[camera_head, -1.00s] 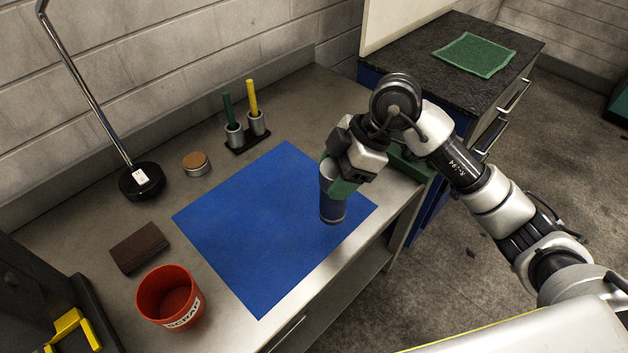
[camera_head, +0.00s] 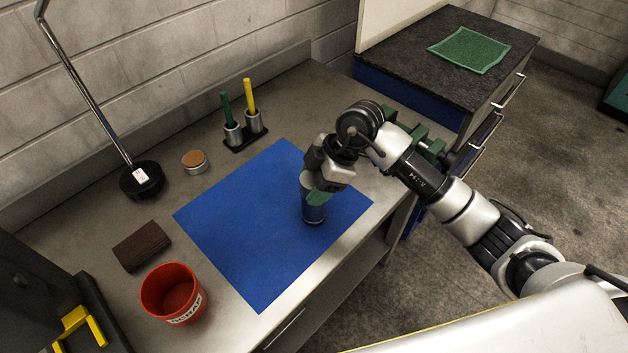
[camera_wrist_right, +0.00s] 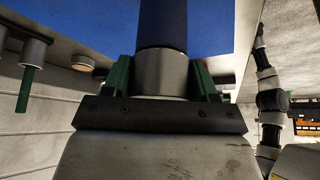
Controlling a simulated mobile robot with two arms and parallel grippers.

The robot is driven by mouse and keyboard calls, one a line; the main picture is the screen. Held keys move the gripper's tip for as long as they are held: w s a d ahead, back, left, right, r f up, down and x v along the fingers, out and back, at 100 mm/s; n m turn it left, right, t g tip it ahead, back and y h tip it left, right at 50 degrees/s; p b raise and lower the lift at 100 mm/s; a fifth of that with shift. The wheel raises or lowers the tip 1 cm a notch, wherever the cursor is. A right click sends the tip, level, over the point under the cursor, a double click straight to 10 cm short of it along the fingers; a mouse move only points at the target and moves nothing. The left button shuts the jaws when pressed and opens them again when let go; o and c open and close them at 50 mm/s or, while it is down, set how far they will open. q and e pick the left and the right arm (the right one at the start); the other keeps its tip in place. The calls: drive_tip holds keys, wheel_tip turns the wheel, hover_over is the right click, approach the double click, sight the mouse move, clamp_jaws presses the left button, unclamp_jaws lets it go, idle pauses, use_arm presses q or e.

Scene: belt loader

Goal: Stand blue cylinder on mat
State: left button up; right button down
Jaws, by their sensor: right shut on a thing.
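The blue cylinder (camera_head: 313,213), dark blue with a grey band, is upright over the right part of the blue mat (camera_head: 240,225). I cannot tell whether its lower end touches the mat. My right gripper (camera_head: 317,195) is shut on it, with green fingers on either side. In the right wrist view the cylinder's grey part (camera_wrist_right: 160,72) sits between the two green fingers (camera_wrist_right: 162,82), and its blue part extends toward the mat (camera_wrist_right: 110,22). My left gripper is not in view.
A red scrap bucket (camera_head: 172,293), a brown block (camera_head: 142,246), a cork-topped tin (camera_head: 194,161) and a lamp base (camera_head: 142,180) stand left of the mat. A pen holder (camera_head: 246,137) stands behind it. A green cloth (camera_head: 469,50) lies on the dark cabinet (camera_head: 400,65).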

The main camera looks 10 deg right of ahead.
drive_tip(key=shift+c, duration=1.6)
unclamp_jaws()
drive_tip(key=shift+f, duration=0.1)
drive_tip(key=shift+r, duration=0.2)
drive_tip(key=b+v, duration=0.2)
drive_tip(key=v, duration=1)
